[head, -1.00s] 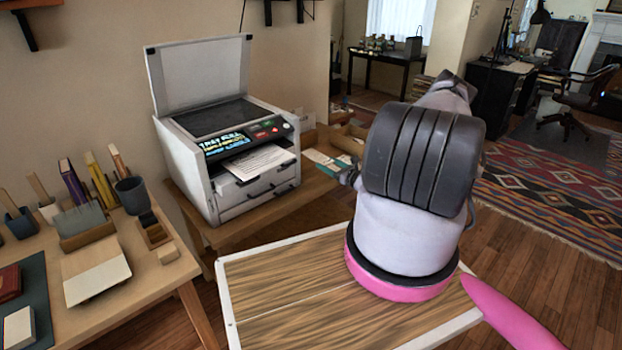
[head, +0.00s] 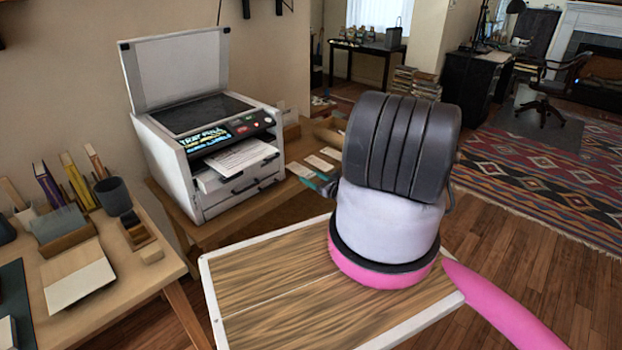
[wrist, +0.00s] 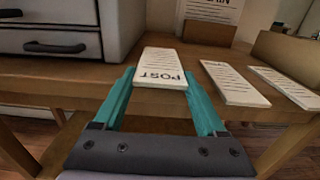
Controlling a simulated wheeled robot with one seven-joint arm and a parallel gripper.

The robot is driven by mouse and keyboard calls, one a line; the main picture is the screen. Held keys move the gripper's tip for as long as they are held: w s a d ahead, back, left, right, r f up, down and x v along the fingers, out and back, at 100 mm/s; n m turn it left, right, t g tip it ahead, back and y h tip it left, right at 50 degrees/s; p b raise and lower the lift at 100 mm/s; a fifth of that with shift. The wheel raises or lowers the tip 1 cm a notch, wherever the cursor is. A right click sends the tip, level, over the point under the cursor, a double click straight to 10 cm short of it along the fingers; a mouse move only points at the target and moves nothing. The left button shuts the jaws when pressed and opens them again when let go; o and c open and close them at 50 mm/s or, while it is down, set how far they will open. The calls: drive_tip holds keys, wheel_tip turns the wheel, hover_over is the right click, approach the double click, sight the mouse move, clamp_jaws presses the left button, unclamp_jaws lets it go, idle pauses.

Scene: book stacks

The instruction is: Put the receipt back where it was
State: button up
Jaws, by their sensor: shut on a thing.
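My gripper (wrist: 161,100) has teal fingers and is shut on a white slip (wrist: 160,68) printed with the word POST, upside down in the wrist view. The slip lies between the fingers, at the wooden table's front edge; whether it touches the tabletop I cannot tell. I take this slip to be the receipt, though the word receipt is not readable. Two similar slips, a nearer one (wrist: 233,83) and a farther one (wrist: 290,87), lie to its right. In the head view my gripper (head: 321,184) is mostly hidden behind my arm.
A white printer (head: 205,140) with raised lid stands on the wooden table (head: 215,228), with a printed sheet (head: 240,155) in its slot. A wooden box (wrist: 290,55) stands behind the slips. A desk (head: 150,280) with books and a cup is at left.

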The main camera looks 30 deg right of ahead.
drive_tip(key=shift+f, duration=0.1)
drive_tip(key=shift+s+f, duration=0.1)
drive_tip(key=shift+f, duration=0.35)
drive_tip(key=o, duration=1.4)
drive_tip(key=shift+s+f, duration=0.1)
drive_tip(key=shift+f, duration=0.05)
drive_tip(key=shift+s+d+r, duration=0.1)
drive_tip(key=shift+s+r, duration=0.05)
drive_tip(key=shift+r, duration=0.4)
drive_tip(key=v, duration=1.1)
drive_tip(key=shift+s+r, duration=0.2)
drive_tip(key=shift+r, duration=0.05)
